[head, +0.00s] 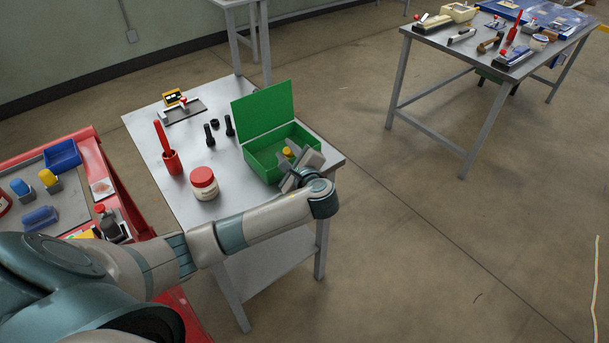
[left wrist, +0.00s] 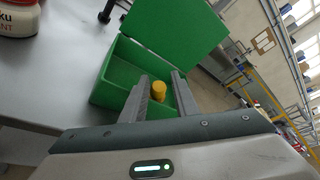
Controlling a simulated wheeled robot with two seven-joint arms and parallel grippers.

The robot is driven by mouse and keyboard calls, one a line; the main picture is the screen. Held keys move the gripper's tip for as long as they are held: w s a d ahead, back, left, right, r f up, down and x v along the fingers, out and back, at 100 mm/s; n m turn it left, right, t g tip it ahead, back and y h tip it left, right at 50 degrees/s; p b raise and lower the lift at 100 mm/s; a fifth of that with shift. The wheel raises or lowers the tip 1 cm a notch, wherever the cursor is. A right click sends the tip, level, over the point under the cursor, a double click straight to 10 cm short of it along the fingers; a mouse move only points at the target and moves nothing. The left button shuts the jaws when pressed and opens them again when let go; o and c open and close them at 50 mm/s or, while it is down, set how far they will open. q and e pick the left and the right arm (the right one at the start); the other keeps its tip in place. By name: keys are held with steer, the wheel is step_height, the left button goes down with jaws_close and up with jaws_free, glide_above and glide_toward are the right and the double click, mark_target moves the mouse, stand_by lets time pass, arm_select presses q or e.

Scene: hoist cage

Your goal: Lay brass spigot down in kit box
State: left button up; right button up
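The kit box (head: 262,157) is green, with its lid raised, and stands at the right end of the metal table. It also shows in the left wrist view (left wrist: 112,82). The brass spigot (head: 288,152) is a short golden cylinder inside the box; in the left wrist view (left wrist: 158,91) it seems to stand or lean there. My left gripper (head: 299,164) is at the box's near right side. Its fingers (left wrist: 160,85) are spread with the spigot seen between them, and a gap shows on one side. The spigot's lower part is hidden. My right gripper is out of view.
On the table (head: 154,150) stand a white jar with red lid (head: 203,183), a red cup with a red-handled tool (head: 171,162), and black bolts (head: 209,135). A red tool cart (head: 95,165) is at left. Another loaded table (head: 440,42) stands far right.

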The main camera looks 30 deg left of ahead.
arm_select(q)
steer(key=b+v, duration=0.2)
steer(key=v, duration=1.3)
steer(key=shift+s+d, duration=0.2)
steer(key=shift+d, duration=0.2)
